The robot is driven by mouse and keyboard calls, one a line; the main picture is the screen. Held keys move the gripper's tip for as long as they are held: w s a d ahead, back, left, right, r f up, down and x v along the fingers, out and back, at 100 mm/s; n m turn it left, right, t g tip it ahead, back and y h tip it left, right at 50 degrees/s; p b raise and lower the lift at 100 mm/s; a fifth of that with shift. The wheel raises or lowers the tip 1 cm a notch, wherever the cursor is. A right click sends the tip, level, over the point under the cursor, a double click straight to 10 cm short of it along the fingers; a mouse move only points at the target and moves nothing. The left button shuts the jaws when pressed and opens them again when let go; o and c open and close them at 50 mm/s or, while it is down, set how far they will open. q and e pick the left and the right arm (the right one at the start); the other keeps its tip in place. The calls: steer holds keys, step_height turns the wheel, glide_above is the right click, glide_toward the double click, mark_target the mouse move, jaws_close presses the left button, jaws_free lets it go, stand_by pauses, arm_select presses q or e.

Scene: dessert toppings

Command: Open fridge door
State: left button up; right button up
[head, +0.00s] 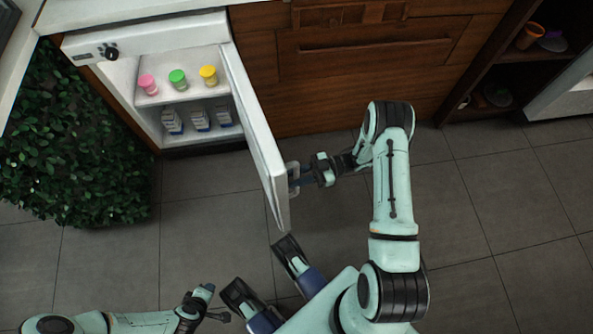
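The fridge (148,28) stands at the upper left, under a pale worktop. Its white door (258,130) is swung wide open towards me, hinged on the right side of the opening. A pale handle (293,176) sits on the door's outer face, near its free edge. My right gripper (299,177) is at this handle, with its fingers around or against it; whether they are closed on it is hard to tell. My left gripper (210,300) is low in the view, away from the fridge, and its fingers are too small to read.
Inside the fridge are jars with pink (148,83), green (178,78) and yellow (208,74) lids, with several small cartons (199,120) below. A leafy bush (75,140) stands left. Wooden cabinets (365,55) line the back. The tiled floor (500,200) at right is clear.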

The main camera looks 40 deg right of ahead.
steer(key=shift+o, duration=0.8)
steer(key=v, duration=1.3)
steer(key=shift+d, duration=0.2)
steer(key=shift+s, duration=0.1)
